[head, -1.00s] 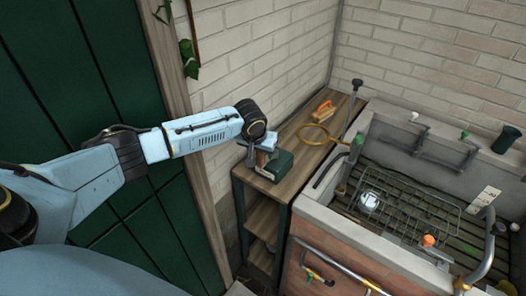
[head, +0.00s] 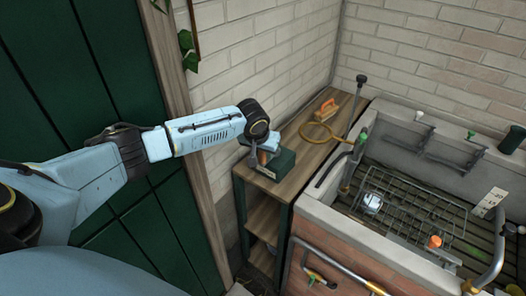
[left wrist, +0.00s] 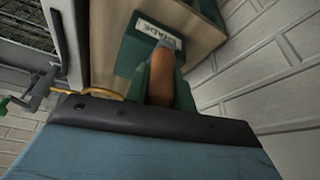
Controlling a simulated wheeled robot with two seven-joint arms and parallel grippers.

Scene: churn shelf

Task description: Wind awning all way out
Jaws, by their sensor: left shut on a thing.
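A dark green box (head: 283,163) stands on the wooden shelf top by the brick wall. A brown-orange handle (head: 263,157) shows at the box, just under my left gripper (head: 265,148). In the left wrist view the handle (left wrist: 161,76) has a grey tip and points toward a pale lettered plate (left wrist: 161,37) on green. No awning is in view. My right gripper is not in view.
The wooden shelf (head: 303,147) carries a yellow ring (head: 320,134) and an orange-handled brush (head: 327,110). A stone sink unit (head: 330,216) with a wire rack (head: 410,205) stands to the right. A dark green door (head: 70,90) is at the left.

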